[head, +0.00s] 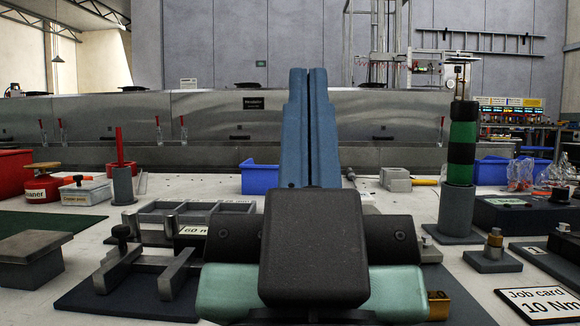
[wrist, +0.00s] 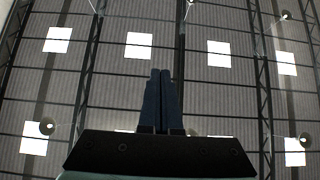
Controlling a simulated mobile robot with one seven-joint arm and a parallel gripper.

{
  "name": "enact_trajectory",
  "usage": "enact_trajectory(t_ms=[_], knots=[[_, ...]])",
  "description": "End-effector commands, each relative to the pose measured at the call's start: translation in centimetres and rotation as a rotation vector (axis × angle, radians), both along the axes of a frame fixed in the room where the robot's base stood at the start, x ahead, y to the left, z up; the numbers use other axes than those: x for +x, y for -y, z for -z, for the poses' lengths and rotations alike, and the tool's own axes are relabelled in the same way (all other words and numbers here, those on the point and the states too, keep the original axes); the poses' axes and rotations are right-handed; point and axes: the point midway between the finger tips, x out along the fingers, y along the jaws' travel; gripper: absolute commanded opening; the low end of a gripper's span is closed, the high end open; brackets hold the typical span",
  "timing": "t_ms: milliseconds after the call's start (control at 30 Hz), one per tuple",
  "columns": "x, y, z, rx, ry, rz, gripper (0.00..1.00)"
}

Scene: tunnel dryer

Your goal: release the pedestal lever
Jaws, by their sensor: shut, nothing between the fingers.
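My gripper (head: 308,75) stands upright in the middle of the head view, its two blue fingers side by side, shut and empty. In the wrist view my gripper (wrist: 160,75) points up at the ceiling, with nothing near the fingertips. No part is clearly marked as the pedestal lever. A red upright rod (head: 119,146) rises from a grey cylinder (head: 122,186) on a square base at left; it may be the lever, but I cannot tell. My gripper is apart from it, to its right.
A green and black column (head: 462,145) stands at right, near a brass-topped post (head: 494,240) and a job card (head: 542,301). A grey compartment tray (head: 160,218) and metal bars (head: 180,272) lie at left. Blue bins (head: 259,178) and the dryer (head: 220,115) are behind.

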Motion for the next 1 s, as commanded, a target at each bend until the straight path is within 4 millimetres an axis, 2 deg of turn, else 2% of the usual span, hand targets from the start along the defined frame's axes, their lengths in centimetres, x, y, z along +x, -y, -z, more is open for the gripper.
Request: enact_trajectory(t_ms=[33, 100, 400, 600, 700, 800, 867, 967, 1000], knots=[[0.0, 0.0, -2.5, 0.000, 0.000, 0.000, 0.00], [0.0, 0.0, -4.2, 0.000, 0.000, 0.000, 0.00], [0.4, 0.0, -10.9, 0.000, -0.014, 0.008, 0.00], [1.6, 0.1, -14.3, -0.005, -0.049, 0.038, 0.00], [2.7, 0.2, -15.3, -0.013, -0.088, 0.071, 0.00], [4.4, 0.2, -15.4, -0.033, -0.146, 0.120, 0.00], [5.6, 0.1, -14.8, -0.054, -0.196, 0.160, 0.00], [7.9, -0.2, -12.7, -0.117, -0.300, 0.248, 0.00], [8.8, -0.5, -11.4, -0.156, -0.347, 0.288, 0.00]])
